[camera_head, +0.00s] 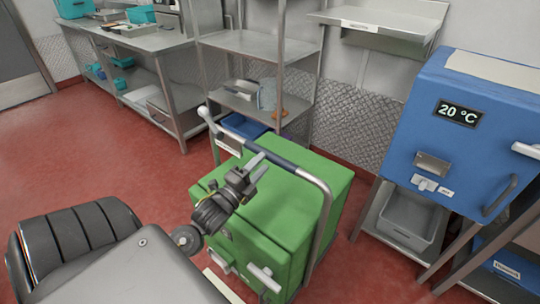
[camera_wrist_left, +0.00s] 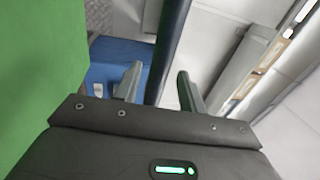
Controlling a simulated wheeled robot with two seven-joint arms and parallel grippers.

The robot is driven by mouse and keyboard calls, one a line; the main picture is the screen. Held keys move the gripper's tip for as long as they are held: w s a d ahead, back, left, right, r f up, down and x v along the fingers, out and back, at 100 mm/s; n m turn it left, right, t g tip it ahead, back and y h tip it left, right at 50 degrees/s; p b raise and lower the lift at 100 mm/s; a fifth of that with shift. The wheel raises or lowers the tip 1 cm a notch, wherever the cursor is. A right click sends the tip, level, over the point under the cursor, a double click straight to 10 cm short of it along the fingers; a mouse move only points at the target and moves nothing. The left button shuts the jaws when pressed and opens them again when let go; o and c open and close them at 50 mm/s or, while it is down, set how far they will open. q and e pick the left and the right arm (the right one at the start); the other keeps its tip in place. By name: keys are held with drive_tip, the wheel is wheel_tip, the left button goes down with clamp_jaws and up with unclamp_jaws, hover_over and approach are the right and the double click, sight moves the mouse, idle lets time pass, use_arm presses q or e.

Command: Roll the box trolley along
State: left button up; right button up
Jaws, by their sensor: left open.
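The box trolley (camera_head: 308,190) is a green box with a metal push rail, standing in front of me in the head view. The rail's dark blue grip bar (camera_head: 285,160) runs slantwise above the box. My left gripper (camera_head: 257,165) is at this bar, with its fingers reaching over it. In the left wrist view the dark bar (camera_wrist_left: 172,45) passes between the two open fingers of my left gripper (camera_wrist_left: 158,88), with gaps visible. The box's green side (camera_wrist_left: 40,70) fills the left of that view. My right gripper is in neither view.
A blue cabinet (camera_head: 470,135) with a 20 °C display stands at the right, with a grey bin (camera_head: 408,222) below. Metal shelves (camera_head: 262,46) and a blue crate (camera_head: 243,126) are behind the trolley. A steel table (camera_head: 150,42) stands back left. Red floor (camera_head: 100,150) is clear at left.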

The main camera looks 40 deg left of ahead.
sight(269, 156)
use_arm(q)
drive_tip(key=shift+w+r, duration=0.2)
drive_tip(key=shift+w, duration=0.95)
drive_tip(key=shift+w+r, duration=0.2)
drive_tip(key=shift+w, duration=0.95)
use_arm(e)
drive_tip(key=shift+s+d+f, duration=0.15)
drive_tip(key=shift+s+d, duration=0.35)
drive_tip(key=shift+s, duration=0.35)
